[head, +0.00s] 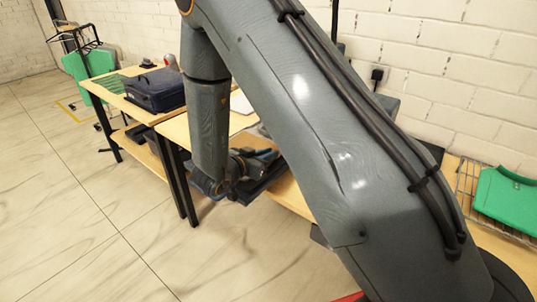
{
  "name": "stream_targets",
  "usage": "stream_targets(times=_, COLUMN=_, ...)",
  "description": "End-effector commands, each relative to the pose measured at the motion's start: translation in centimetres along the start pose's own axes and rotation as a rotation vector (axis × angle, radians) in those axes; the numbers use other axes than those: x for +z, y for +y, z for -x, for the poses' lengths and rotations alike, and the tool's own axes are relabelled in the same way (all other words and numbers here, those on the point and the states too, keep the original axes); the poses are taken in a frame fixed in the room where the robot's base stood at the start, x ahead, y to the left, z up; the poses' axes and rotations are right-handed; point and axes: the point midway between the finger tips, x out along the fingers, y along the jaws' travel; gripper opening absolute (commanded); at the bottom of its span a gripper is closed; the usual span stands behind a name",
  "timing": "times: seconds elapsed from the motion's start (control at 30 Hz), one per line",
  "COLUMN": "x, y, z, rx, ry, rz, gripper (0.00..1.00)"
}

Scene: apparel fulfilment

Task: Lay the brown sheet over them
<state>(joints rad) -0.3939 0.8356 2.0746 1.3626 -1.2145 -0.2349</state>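My arm fills the middle and right of the head view, and its wrist end points down by the front edge of the near table (182,128). The dark parts around my gripper (258,165) merge with a dark object behind them, so its fingers and anything between them cannot be made out. I cannot identify a brown sheet in this view. A dark navy bag-like or folded item (155,90) lies on the further table. A pale sheet or panel (241,101) shows partly behind my arm.
Wooden tables with black legs run along the white brick wall. A green item hangs on a rack (80,27) at the far left. The tiled floor (70,190) at left is clear.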

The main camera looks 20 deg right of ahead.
Motion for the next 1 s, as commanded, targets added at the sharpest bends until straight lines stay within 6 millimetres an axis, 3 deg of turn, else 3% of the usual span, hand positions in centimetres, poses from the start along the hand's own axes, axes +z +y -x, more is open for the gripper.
stream_targets(times=0.43, x=0.0, y=-0.1, z=0.6, rx=-0.001, ry=0.0, rz=0.0, gripper=0.26)
stream_targets(times=0.8, x=0.1, y=-0.1, z=6.2, rx=-0.004, ry=0.0, rz=0.0, gripper=0.26)
stream_targets(times=1.0, x=0.1, y=0.0, z=7.7, rx=0.0, ry=0.0, rz=0.001, gripper=0.26)
